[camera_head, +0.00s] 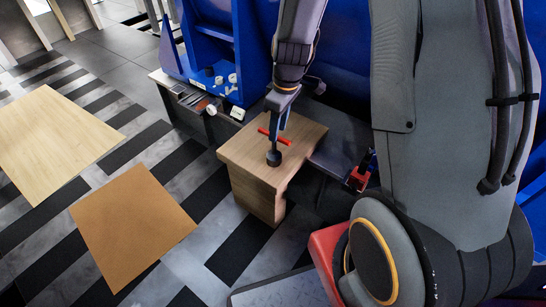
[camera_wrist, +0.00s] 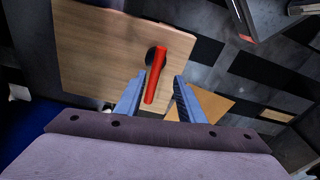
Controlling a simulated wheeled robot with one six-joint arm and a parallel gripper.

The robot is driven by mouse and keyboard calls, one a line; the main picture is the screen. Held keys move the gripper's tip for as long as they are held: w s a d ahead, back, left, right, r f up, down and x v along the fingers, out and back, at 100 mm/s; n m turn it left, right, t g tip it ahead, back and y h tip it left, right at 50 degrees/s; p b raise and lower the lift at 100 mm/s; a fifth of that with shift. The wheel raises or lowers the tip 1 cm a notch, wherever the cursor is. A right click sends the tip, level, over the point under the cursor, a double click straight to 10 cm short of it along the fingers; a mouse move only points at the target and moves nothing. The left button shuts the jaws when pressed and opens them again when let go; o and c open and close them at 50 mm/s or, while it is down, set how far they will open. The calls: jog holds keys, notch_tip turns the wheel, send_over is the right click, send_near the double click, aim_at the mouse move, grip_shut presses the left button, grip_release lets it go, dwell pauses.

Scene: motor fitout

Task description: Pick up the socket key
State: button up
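The socket key (camera_head: 274,153) has a red crossbar handle and a dark round socket end. It stands on the wooden block top, or just over it; I cannot tell which. My gripper (camera_head: 277,124) points down at the key, with its fingers at the red handle. In the wrist view the red handle (camera_wrist: 157,80) lies between the two blue-grey fingers of my gripper (camera_wrist: 160,78). The fingers are apart, with a clear gap between the handle and the right finger. The left finger is close to the handle. Whether it touches is unclear.
The wooden block (camera_head: 243,152) has free room on its top around the key. A dark bench (camera_head: 338,140) with a red clamp-like part (camera_head: 359,178) lies to the right. Small parts and a blue fixture (camera_head: 240,45) stand behind. Two flat boards (camera_head: 133,223) lie at the left.

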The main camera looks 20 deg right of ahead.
aim_at(273, 145)
jog(key=shift+w+d+f+n+b, duration=0.1)
jog(key=shift+w+f+n+b, duration=0.15)
jog(key=shift+f, duration=0.35)
jog(key=shift+w+f+n+b, duration=0.15)
jog(key=shift+w+f, duration=0.2)
jog(key=shift+f, duration=0.6)
jog(key=f, duration=0.2)
jog(key=f+b, duration=0.1)
jog(key=f, duration=0.1)
jog(key=w+a+f+b, duration=0.1)
jog(key=f, duration=0.2)
jog(key=shift+c, duration=0.4)
grip_shut()
